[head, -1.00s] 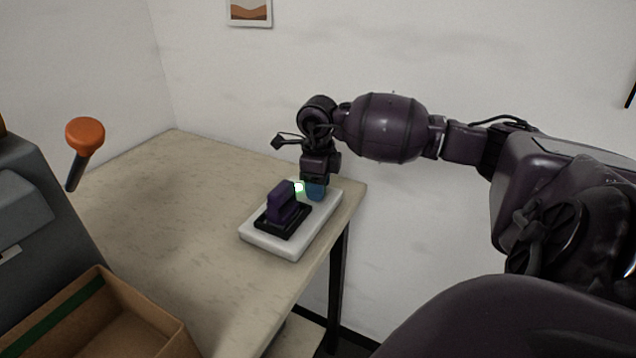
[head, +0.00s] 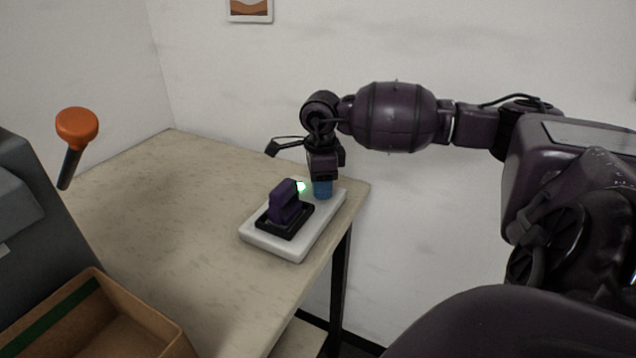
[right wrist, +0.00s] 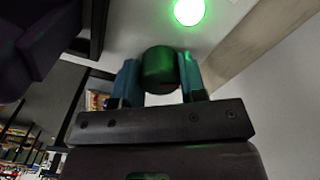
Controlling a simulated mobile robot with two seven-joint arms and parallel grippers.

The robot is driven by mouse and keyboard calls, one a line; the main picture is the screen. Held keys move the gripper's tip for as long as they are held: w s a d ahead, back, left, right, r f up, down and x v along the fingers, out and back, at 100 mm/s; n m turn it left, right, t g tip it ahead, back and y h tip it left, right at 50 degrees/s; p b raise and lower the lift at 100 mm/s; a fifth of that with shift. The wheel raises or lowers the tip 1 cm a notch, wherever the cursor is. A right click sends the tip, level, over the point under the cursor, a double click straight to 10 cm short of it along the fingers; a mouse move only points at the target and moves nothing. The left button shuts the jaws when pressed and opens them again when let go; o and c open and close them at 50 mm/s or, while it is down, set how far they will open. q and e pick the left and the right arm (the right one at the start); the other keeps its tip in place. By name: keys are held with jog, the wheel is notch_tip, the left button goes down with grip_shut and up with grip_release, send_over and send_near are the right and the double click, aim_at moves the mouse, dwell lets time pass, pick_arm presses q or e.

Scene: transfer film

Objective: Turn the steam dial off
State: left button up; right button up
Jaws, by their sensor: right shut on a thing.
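A white panel (head: 262,241) lies near the right edge of the table. It carries a purple handle (head: 284,200) on a black base, a lit green lamp (head: 300,187) and a dial at its far end. My right gripper (head: 322,190) points down at that end; its blue fingers hide the dial in the head view. In the right wrist view the dial (right wrist: 160,72) is a dark round knob, tinted green, between the two blue fingers, which are shut on it. The green lamp (right wrist: 189,11) glows beside it. My left gripper is not in view.
A grey machine (head: 30,240) with an orange-knobbed lever (head: 77,127) stands at the left. A cardboard-brown open box (head: 150,330) is in front of it. The table (head: 170,210) is clear between these and the panel. A wall stands behind.

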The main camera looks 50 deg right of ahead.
jog(key=n+b, duration=0.1)
jog(key=n, duration=0.3)
jog(key=shift+f+n, duration=0.15)
jog(key=shift+n, duration=0.15)
jog(key=n+b, duration=0.1)
jog(key=n, duration=0.2)
jog(key=shift+n, duration=0.4)
jog(key=n+b, duration=0.1)
jog(key=n, duration=0.2)
jog(key=shift+n, duration=0.8)
jog(key=shift+r, duration=0.2)
jog(key=o, duration=0.9)
